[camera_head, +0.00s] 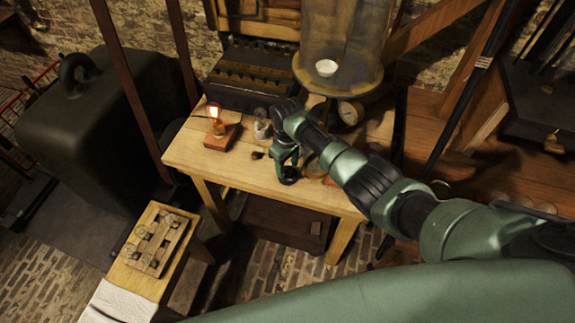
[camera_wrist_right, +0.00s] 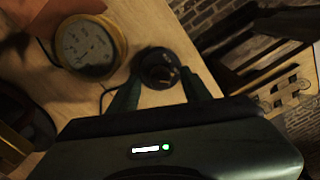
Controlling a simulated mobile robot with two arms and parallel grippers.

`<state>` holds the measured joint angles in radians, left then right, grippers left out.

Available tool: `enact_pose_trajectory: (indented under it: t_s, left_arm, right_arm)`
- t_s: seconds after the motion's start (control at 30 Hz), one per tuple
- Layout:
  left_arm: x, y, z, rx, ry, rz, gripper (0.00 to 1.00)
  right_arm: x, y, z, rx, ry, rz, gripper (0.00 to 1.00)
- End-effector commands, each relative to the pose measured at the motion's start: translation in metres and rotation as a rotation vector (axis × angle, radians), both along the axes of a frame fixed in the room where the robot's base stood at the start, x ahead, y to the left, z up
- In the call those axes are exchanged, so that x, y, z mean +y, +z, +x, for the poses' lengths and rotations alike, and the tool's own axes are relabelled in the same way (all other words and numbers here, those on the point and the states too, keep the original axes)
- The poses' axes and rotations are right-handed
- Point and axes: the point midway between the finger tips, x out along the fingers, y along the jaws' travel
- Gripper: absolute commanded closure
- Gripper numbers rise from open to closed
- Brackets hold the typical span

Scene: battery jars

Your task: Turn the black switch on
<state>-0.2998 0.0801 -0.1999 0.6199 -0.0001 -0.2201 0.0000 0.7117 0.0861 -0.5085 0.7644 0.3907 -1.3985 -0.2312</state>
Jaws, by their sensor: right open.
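The black switch (camera_wrist_right: 160,69) is a round dark knob on a round base, on the wooden table, in the right wrist view. My right gripper (camera_wrist_right: 161,84) is open, with one finger on each side of the switch's near part. I cannot tell whether the fingers touch it. In the head view my right gripper (camera_head: 286,170) is low over the front of the table (camera_head: 232,170) and hides the switch or most of it. The switch's on or off position cannot be read. My left gripper is not in view.
A glowing bulb (camera_head: 213,111) stands on a wooden base left of my right gripper, with a small glass jar (camera_head: 262,130) between them. A round gauge (camera_wrist_right: 90,46) is beside the switch. A glass bell jar (camera_head: 340,40) stands behind. A small bench (camera_head: 130,280) is front left.

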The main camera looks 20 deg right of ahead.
Motion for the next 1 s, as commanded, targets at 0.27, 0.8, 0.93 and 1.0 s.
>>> enact_pose_trajectory:
  t_s: [0.27,0.8,0.93,1.0]
  left_arm:
    - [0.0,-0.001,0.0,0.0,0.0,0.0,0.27]
    - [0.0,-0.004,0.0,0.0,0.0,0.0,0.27]
    - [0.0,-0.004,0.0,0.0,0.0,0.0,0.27]
    - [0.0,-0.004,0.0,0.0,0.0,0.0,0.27]
  right_arm:
    - [0.0,0.042,0.002,-0.006,0.001,0.001,0.52]
    - [0.0,0.075,0.0,-0.002,-0.001,0.0,0.52]
    - [0.0,0.075,0.0,-0.002,-0.001,0.0,0.52]
    - [0.0,0.075,0.0,-0.002,-0.001,0.0,0.52]
